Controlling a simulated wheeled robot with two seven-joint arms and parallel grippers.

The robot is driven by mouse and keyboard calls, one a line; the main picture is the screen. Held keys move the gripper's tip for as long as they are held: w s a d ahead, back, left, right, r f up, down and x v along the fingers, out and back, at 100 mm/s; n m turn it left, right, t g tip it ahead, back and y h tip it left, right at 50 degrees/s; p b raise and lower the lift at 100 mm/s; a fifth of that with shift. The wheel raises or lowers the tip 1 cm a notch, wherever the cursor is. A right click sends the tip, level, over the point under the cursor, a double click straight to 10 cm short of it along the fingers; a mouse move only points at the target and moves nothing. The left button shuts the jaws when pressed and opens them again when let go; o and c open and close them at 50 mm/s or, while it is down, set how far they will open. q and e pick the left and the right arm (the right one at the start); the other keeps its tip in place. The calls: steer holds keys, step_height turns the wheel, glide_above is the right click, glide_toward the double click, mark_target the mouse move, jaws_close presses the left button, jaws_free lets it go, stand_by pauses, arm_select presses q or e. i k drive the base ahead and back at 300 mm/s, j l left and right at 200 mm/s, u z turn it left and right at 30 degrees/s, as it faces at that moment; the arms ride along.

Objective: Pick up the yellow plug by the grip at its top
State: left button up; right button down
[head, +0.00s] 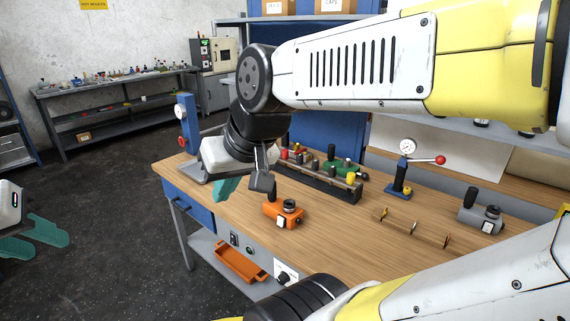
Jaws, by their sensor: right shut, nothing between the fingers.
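A small yellow piece (350,178), which looks like the yellow plug, stands at the near right end of a dark rack (318,185) on the workbench. It is small, and its top grip cannot be made out clearly. Several red, black, green and grey pieces stand in or behind the rack. My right gripper (226,188) is shut and empty, pointing down over the left part of the bench, left of the rack and apart from the yellow piece; its wrist partly hides the fingers. My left gripper (36,238) is at the far left, away from the bench, with its teal fingers spread and empty.
An orange tray (240,264) sits below. Open floor lies left.

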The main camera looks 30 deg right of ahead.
mark_target(351, 176)
steer(key=z, duration=1.7)
steer(key=i+j+u, duration=0.7)
steer(key=i+j, duration=0.2)
